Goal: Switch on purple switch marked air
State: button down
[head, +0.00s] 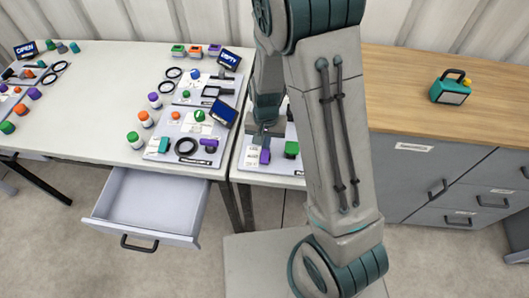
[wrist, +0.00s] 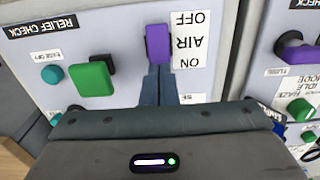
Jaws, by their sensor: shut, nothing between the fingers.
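The purple switch (wrist: 158,43) is in the upper middle of the wrist view, beside an upside-down label (wrist: 188,42) reading OFF, AIR and ON. OFF is at the label's top in this view and ON at its bottom. My gripper (wrist: 158,72) is shut and empty, its fingertips at the switch's ON-side end. I cannot tell whether they touch it or which position the switch is in. In the head view, a purple block (head: 264,157) on the middle panel appears to be this switch. My arm hides part of that panel.
A green switch (wrist: 91,79) and a teal knob (wrist: 52,74) sit left of the purple switch. Another purple part (wrist: 297,54) is at right. The drawer (head: 150,207) stands open at left. A teal device (head: 451,88) stands on the wooden cabinet top.

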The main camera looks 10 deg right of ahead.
jog(key=shift+f+b, duration=0.7)
jog(key=shift+f, duration=0.2)
jog(key=shift+r, duration=0.1)
jog(key=shift+r+p, duration=2.65)
jog(key=shift+r, duration=0.8)
jog(key=s+d+r+n+t, duration=0.1)
jog(key=s+d+r+t, duration=0.1)
jog(key=s+d+r, duration=0.2)
jog(key=s+d+r+n+t, duration=0.1)
jog(key=s+d+r, duration=0.3)
jog(key=s+r, duration=0.6)
notch_tip(320, 180, up, 9)
jog(key=shift+s+f+n+t, duration=0.1)
jog(key=shift+s+n+t, duration=0.2)
jog(key=shift+n+t, duration=0.15)
